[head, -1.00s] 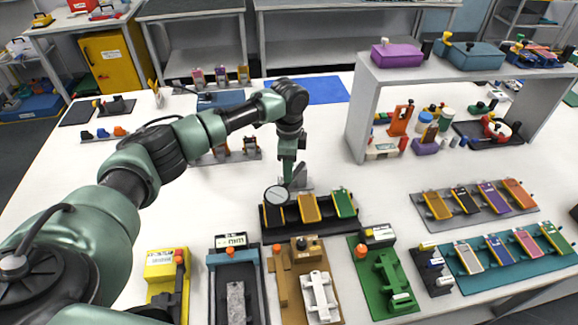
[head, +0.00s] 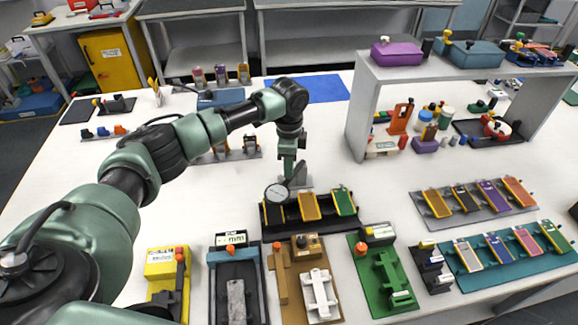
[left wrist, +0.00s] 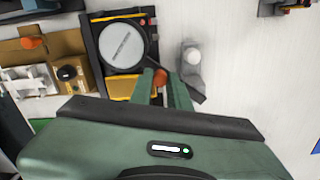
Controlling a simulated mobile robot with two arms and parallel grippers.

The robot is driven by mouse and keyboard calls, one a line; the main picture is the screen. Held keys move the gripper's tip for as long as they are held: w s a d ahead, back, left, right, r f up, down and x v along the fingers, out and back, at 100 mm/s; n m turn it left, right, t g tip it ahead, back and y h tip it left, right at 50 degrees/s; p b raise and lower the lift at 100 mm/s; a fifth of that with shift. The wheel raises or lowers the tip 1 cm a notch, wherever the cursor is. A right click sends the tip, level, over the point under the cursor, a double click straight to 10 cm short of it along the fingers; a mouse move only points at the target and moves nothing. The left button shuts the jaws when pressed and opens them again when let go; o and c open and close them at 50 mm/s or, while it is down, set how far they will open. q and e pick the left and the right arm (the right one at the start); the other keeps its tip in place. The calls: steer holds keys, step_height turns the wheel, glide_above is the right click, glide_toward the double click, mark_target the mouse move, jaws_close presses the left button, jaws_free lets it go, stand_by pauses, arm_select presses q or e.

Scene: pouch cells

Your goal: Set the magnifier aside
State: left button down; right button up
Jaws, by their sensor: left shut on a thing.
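My left gripper (head: 289,178) is shut on the handle, with the lens over the left end of a black tray (head: 318,222) of pouch cells. In the left wrist view the lens (left wrist: 122,45) covers part of the tray, and the fingertips (left wrist: 163,88) close around the handle near an orange knob. My right gripper is not in view.
A yellow device (head: 165,262), a dark fixture (head: 236,290), a tan fixture (head: 302,280) and a green fixture (head: 383,280) line the front. Cell racks (head: 475,205) lie to the right, below a grey shelf (head: 357,115).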

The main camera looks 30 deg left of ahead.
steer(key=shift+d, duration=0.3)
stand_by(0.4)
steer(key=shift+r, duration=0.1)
